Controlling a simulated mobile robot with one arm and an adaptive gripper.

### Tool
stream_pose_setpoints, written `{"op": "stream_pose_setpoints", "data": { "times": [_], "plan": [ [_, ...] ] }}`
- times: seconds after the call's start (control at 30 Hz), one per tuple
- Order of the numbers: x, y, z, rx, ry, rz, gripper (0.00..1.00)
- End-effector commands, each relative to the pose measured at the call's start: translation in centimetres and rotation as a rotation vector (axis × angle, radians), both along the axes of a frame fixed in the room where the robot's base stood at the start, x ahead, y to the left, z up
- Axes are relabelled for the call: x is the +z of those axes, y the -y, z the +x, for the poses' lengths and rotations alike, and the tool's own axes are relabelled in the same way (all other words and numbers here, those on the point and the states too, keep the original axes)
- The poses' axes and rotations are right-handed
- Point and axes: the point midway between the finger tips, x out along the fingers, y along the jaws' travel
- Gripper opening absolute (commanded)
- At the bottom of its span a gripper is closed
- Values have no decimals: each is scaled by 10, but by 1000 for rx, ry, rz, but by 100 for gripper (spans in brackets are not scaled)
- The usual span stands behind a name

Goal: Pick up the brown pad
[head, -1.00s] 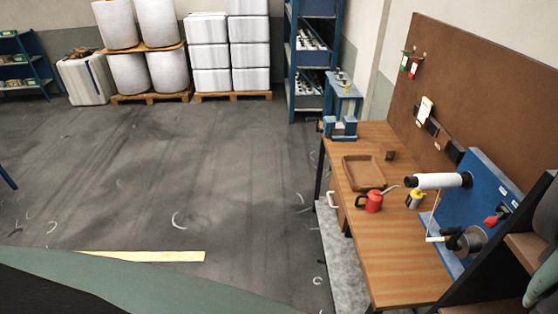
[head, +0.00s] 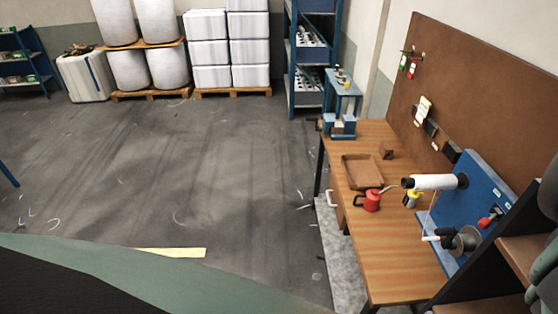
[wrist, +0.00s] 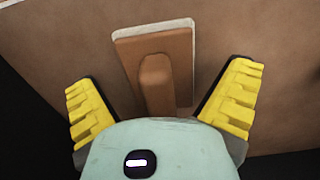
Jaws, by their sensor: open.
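The brown pad (wrist: 182,56) shows in the wrist view, a flat brown plate with a white layer along its edge. A raised brown handle (wrist: 157,82) runs down its middle. The pad lies on a light brown surface (wrist: 230,30). My gripper (wrist: 162,78) is open, with a yellow finger on either side of the handle and clear gaps to it. The handle's near end is hidden behind the gripper body. I cannot make out the pad or the gripper fingers in the head view.
A dark-framed rack with brown shelves (head: 530,247) stands at the right. Beside it is a wooden workbench (head: 395,262) with a brown tray (head: 362,171), a red can (head: 371,201) and a blue winding device (head: 478,190). The floor (head: 130,175) at left is open.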

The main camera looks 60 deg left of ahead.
Motion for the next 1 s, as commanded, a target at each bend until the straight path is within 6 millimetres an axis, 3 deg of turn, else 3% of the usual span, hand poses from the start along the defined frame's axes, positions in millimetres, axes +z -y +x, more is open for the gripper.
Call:
{"op": "stream_pose_setpoints", "data": {
  "times": [0.07, 0.73, 1.0],
  "plan": [
    [0, -1, 1, 4, 0, 0, 95],
    [0, -1, 1, 2, 1, -1, 26],
    [-1, -1, 1, 2, 1, 1, 20]
  ]
}}
